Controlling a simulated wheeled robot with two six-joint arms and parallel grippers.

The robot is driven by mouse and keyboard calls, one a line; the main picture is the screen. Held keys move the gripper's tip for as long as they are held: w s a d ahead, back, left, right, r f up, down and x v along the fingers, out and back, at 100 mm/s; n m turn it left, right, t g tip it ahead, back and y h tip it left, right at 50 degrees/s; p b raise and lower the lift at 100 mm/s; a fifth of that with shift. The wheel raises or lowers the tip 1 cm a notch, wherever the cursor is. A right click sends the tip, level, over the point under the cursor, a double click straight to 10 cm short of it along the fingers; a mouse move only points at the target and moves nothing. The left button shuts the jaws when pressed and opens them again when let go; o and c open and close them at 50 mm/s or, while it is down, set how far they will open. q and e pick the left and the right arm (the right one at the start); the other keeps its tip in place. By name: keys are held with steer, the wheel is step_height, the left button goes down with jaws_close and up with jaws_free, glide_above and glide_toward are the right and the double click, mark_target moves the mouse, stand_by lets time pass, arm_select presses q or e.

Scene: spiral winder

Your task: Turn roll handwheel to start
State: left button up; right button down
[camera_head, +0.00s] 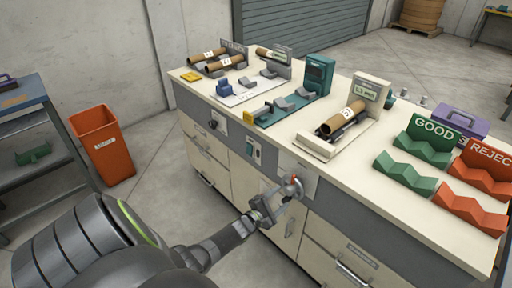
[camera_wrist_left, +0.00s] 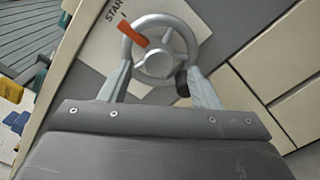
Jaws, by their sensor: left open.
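The roll handwheel (camera_wrist_left: 160,50) is a grey metal wheel with an orange pointer, on a light plate (camera_wrist_left: 100,30) marked START. In the left wrist view the wheel sits between the two fingers of my left gripper (camera_wrist_left: 165,85), which is open. A dark knob shows at the wheel's lower right, close to the right finger; I cannot tell if they touch. In the head view my left gripper (camera_head: 272,203) is at the bench front, beside the handwheel (camera_head: 292,187), which it partly hides. My right gripper is not in view.
The bench (camera_head: 240,165) has drawers and doors below. A cardboard roll (camera_head: 344,118) rests on a stand on top, with green GOOD (camera_head: 410,172) and red REJECT (camera_head: 468,208) cradles to its right. An orange bin (camera_head: 102,145) stands on the floor at left. Free floor lies before the bench.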

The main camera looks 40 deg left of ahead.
arm_select(q)
steer(key=s+a, duration=0.1)
steer(key=s, duration=1.2)
steer(key=shift+s, duration=0.3)
steer(key=s+d+f+m+g+y, duration=0.1)
steer(key=s+f+m+g, duration=0.3)
steer(key=s+f+m, duration=0.45)
steer(key=s+f+m+g+y, duration=0.25)
steer(key=s+f+g, duration=0.3)
steer(key=f, duration=0.65)
steer(key=s+d+f+m+g, duration=0.2)
steer(key=s+f+m, duration=0.1)
steer(key=s, duration=0.4)
steer(key=s+d+f+m+g+h, duration=0.1)
steer(key=s+d+f+m+g, duration=0.1)
steer(key=s+m, duration=0.3)
steer(key=s+d+f+m+g, duration=0.3)
steer(key=s+f+m, duration=0.1)
steer(key=s, duration=0.6)
steer(key=shift+f+m, duration=0.3)
steer(key=shift+m, duration=0.1)
steer(key=shift+d, duration=0.1)
